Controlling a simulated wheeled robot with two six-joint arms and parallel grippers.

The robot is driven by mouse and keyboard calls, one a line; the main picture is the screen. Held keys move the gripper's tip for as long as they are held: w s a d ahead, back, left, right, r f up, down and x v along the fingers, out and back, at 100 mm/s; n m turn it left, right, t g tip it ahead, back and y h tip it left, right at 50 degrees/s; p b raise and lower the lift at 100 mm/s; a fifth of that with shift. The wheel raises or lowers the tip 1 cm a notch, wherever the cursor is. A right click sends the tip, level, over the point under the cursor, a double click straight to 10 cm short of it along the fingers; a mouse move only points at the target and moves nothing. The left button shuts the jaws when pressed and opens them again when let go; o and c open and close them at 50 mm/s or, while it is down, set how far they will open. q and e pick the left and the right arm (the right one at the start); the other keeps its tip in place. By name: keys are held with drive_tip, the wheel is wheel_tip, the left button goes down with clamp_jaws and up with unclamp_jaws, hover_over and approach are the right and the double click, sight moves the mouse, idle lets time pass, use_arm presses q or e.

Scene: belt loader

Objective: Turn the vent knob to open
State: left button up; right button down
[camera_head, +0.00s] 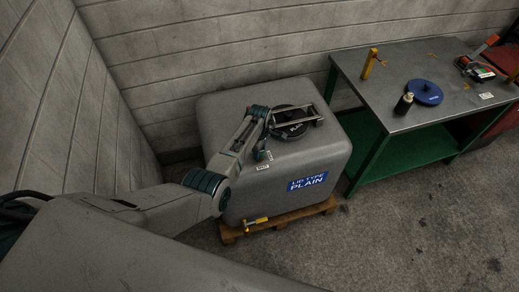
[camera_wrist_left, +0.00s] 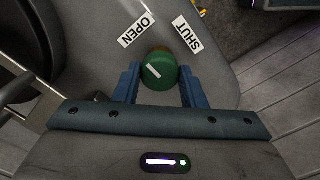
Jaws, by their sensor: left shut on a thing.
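The vent knob (camera_wrist_left: 160,70) is round and green with a white pointer line, in the left wrist view. The line slants from upper left to lower right. The white OPEN label (camera_wrist_left: 137,30) lies up and left of the knob, and the SHUT label (camera_wrist_left: 187,34) up and right. My left gripper (camera_wrist_left: 160,80) has its two blue fingers on either side of the knob, shut on it. My right gripper is not in view.
The tank stands on a wooden pallet (camera_head: 285,222) and has a round black lid (camera_head: 297,120) with a metal bar close to my gripper. A blue sign (camera_head: 307,182) reads LID TYPE PLAIN. A yellow valve (camera_head: 256,222) sits low in front. A table (camera_head: 420,65) stands right.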

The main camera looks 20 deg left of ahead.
use_arm(q)
drive_tip(key=shift+w+r, duration=0.1)
idle(0.3)
drive_tip(key=o, duration=1)
wheel_tip(320, 180, up, 11)
drive_tip(key=b, duration=0.1)
idle(0.3)
